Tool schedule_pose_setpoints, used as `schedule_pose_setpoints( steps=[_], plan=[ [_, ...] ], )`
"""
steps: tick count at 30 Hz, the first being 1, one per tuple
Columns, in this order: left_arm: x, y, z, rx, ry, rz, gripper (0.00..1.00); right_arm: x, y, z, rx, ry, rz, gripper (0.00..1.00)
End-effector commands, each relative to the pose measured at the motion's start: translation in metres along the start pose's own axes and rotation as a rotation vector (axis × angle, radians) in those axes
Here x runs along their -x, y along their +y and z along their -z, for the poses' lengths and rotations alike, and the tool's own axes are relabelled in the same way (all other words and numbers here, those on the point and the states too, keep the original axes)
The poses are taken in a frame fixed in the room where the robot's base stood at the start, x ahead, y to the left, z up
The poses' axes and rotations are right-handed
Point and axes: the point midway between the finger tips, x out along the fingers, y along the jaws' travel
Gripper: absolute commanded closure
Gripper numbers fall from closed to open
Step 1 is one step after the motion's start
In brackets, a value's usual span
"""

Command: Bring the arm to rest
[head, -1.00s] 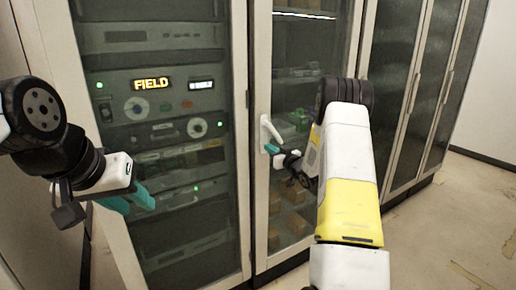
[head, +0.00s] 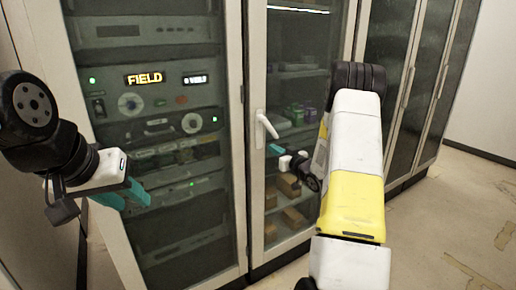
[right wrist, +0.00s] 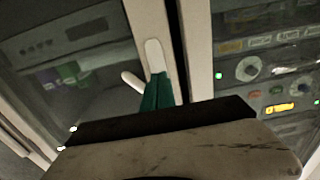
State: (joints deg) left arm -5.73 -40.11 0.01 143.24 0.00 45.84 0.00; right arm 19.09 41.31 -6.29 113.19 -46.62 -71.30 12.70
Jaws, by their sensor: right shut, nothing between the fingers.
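My right arm reaches in from the lower right in the head view. Its gripper (head: 276,149) is just below and right of the white door handle (head: 266,129), partly hidden behind the arm. In the right wrist view the teal fingers (right wrist: 157,92) are together and empty, with the handle (right wrist: 154,58) just beyond them. From these views the fingers look apart from the handle, but the gap is hard to judge. My left gripper (head: 122,197) hangs at the left in front of the rack cabinet; its teal fingers show, but their gap is unclear.
The glass-doored cabinet (head: 257,205) appears closed and holds small boxes (head: 290,186) on shelves. The rack (head: 150,129) at left shows a lit "FIELD" display (head: 143,79). More dark cabinets (head: 388,80) stand at right. The floor (head: 450,215) at right is clear.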

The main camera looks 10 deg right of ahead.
Motion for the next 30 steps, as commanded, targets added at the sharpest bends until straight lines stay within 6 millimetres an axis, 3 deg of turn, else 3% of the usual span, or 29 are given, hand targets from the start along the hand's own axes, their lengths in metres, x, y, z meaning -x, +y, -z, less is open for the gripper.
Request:
schedule_pose_setpoints(
  steps=[4,8,14,21,30],
  plan=[
    [0.000,0.000,0.000,0.000,0.000,0.000,0.64,-0.002,0.000,0.023,0.024,-0.037,-0.039,1.00],
    [0.000,0.000,0.000,0.000,0.000,0.000,0.64,0.005,-0.002,0.063,0.050,-0.132,-0.123,1.00],
    [0.000,0.000,0.000,0.000,0.000,0.000,0.64,0.047,-0.022,0.119,0.037,-0.317,-0.255,1.00],
    [0.000,0.000,0.000,0.000,0.000,0.000,0.64,0.136,-0.081,0.154,-0.056,-0.545,-0.325,1.00],
    [0.000,0.000,0.000,0.000,0.000,0.000,0.64,0.274,-0.190,0.151,-0.206,-0.830,-0.244,1.00]
  ],
)
